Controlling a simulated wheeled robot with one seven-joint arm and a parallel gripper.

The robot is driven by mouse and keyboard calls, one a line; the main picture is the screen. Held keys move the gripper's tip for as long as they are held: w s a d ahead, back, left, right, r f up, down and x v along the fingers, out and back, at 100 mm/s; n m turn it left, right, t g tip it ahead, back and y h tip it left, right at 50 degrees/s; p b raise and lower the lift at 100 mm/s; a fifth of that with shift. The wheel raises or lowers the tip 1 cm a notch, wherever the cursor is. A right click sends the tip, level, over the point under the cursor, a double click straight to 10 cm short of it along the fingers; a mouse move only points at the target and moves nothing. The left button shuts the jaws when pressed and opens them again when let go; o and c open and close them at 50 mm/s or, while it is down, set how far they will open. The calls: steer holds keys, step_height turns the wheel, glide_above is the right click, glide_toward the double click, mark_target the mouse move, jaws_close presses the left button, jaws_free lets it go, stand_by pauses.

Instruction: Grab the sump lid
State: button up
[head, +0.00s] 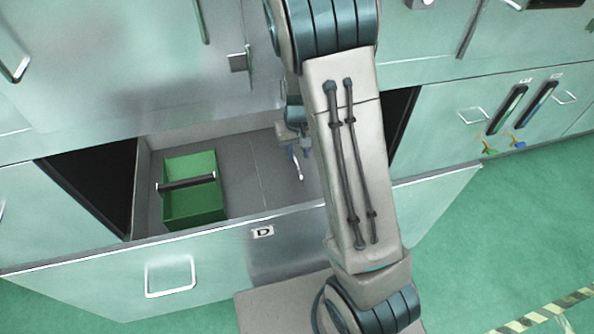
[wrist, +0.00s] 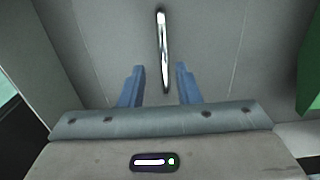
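A slim, shiny metal piece (head: 299,170) lies on the grey floor of the open drawer marked D (head: 220,246). It is the only loose metal part I see there and seems to be the sump lid, though its shape is hard to tell. In the wrist view the piece (wrist: 162,45) is long and narrow, its near end between my fingers. My gripper (wrist: 159,68) is open, a blue finger on each side, with gaps to the metal. In the head view my gripper (head: 299,150) is low inside the drawer, partly hidden by my arm.
A green box (head: 196,210) with a dark bar handle stands in the drawer's left part; its edge shows at right in the wrist view (wrist: 311,70). Drawer walls surround my gripper. Green cabinet fronts (head: 110,70) rise behind. The drawer floor between box and metal piece is clear.

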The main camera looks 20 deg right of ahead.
mark_target(296, 161)
steer(key=f, duration=0.3)
steer(key=f+b, duration=0.1)
steer(key=shift+s+a+f, duration=0.15)
steer(key=shift+a+f, duration=0.1)
steer(key=shift+f, duration=0.15)
jaws_close()
steer(key=shift+r, duration=0.1)
stand_by(0.9)
